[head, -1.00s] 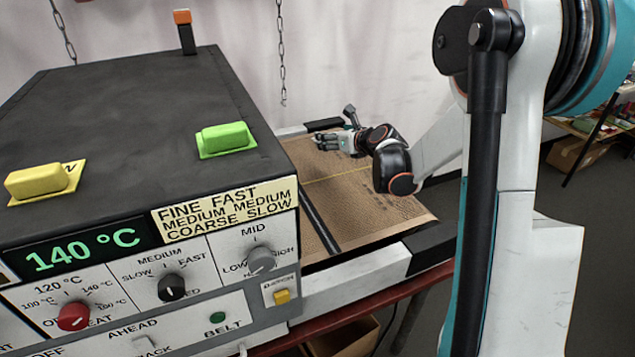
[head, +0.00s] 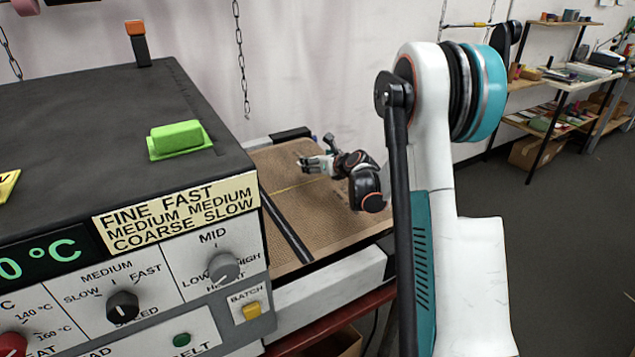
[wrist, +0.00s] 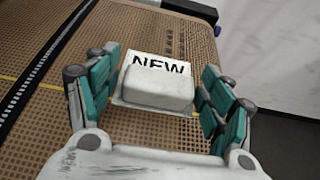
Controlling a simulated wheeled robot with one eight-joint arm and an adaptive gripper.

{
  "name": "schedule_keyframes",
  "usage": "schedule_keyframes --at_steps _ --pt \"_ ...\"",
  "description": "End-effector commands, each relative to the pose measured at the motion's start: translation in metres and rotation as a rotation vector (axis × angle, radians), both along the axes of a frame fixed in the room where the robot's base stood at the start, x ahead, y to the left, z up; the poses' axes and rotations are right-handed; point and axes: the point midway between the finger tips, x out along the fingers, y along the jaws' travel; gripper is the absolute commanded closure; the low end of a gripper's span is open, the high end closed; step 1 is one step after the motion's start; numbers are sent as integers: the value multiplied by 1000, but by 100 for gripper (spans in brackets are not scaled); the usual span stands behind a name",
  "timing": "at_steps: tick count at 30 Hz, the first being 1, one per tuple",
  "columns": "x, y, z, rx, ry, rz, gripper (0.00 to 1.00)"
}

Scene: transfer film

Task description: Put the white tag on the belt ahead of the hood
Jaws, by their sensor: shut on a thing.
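The white tag (wrist: 157,85) is a white block on a thin plate lettered "NEW". In the wrist view it sits between the teal fingers of my gripper (wrist: 155,95), which is shut on it. In the head view my gripper (head: 318,162) is over the mesh belt (head: 330,218), right of the hood (head: 70,112). The tag cannot be made out there. The belt also shows in the wrist view (wrist: 50,120), with a yellow line across it. I cannot tell whether the tag touches the belt.
A green tag (head: 180,138) lies on the hood's top, with part of a yellow one at the left edge. A black bar (head: 287,228) crosses the belt near the hood. An orange-topped post (head: 137,42) stands at the hood's back. Shelves (head: 560,90) stand far right.

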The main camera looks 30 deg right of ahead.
Motion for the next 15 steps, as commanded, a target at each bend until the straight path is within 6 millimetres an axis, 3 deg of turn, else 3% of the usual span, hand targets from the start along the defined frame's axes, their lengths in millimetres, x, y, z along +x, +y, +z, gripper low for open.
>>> schedule_keyframes --at_steps 3,8,15 --pt "0 0 -15 0 0 0 42" --pt "0 0 -22 0 0 0 42" --pt "0 0 -56 0 0 0 42"
